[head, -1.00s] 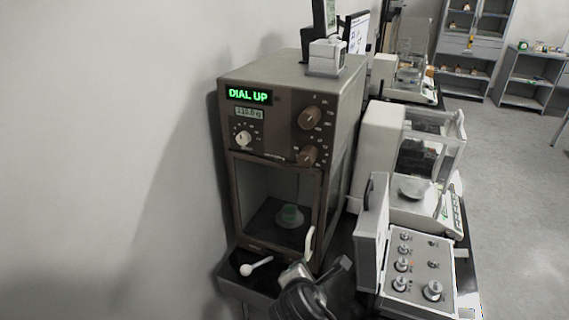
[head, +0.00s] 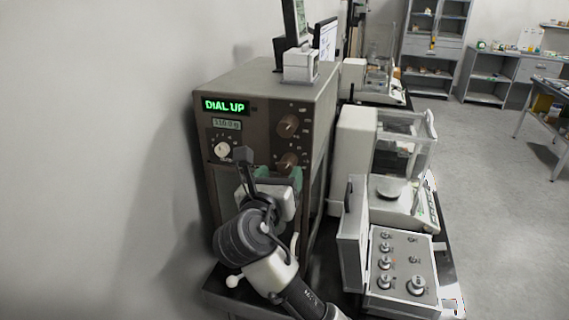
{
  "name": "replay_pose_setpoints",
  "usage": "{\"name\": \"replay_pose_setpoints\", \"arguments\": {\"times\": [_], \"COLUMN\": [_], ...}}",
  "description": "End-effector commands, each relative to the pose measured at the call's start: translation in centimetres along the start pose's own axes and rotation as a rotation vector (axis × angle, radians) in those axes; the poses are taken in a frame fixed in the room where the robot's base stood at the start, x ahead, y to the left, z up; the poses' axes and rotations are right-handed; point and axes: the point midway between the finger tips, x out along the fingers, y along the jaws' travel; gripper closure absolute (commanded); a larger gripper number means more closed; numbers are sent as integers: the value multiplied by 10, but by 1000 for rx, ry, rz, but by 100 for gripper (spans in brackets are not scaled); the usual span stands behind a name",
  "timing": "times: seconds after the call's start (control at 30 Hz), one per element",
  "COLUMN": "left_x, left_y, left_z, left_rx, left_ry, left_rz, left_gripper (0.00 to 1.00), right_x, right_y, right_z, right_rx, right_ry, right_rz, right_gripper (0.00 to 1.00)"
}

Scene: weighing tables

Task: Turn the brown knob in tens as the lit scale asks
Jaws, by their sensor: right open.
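The lit scale (head: 265,95) is a brown-grey cabinet balance against the wall. Its green sign (head: 226,106) reads "DIAL UP". A small grey readout (head: 227,125) below it is too blurred to read surely. Two brown knobs sit on the right of its front: an upper one (head: 288,125) and a lower one (head: 288,162). I cannot tell from their markings which is for tens. My right gripper (head: 270,166) is open and empty in front of the panel, just below and left of the lower knob. It hides most of the weighing chamber. My left gripper is out of view.
A white knob (head: 222,150) is at the panel's left. A grey box with several knobs (head: 402,262) and a glass-walled balance (head: 405,150) stand to the right. A small white device (head: 300,65) sits on top of the scale.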

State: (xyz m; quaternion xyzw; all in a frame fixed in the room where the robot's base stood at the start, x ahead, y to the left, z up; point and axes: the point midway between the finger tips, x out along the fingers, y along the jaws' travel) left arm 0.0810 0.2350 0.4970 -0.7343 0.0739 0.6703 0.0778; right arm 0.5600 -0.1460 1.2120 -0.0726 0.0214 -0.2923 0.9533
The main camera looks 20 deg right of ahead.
Motion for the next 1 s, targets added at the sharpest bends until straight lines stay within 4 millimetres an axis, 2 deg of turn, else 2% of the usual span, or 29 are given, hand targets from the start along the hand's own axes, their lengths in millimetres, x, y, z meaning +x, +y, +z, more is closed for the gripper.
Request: {"name": "replay_pose_setpoints", "arguments": {"times": [0.1,0.23,0.6,0.67,0.93,1.0], "left_x": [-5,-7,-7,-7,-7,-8], "left_y": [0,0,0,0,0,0], "left_z": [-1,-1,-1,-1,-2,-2], "left_rx": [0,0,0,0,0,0], "left_ry": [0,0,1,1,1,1], "left_rz": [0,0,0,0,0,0], "left_gripper": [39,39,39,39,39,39], "right_x": [19,32,38,38,38,38], "right_y": [0,0,0,0,0,0], "right_z": [1,0,-1,-1,-1,-1], "right_rx": [-2,0,2,2,2,2], "right_ry": [1,1,1,1,2,2], "right_rz": [-1,1,2,2,2,2], "right_gripper": [39,39,39,47,88,88]}}
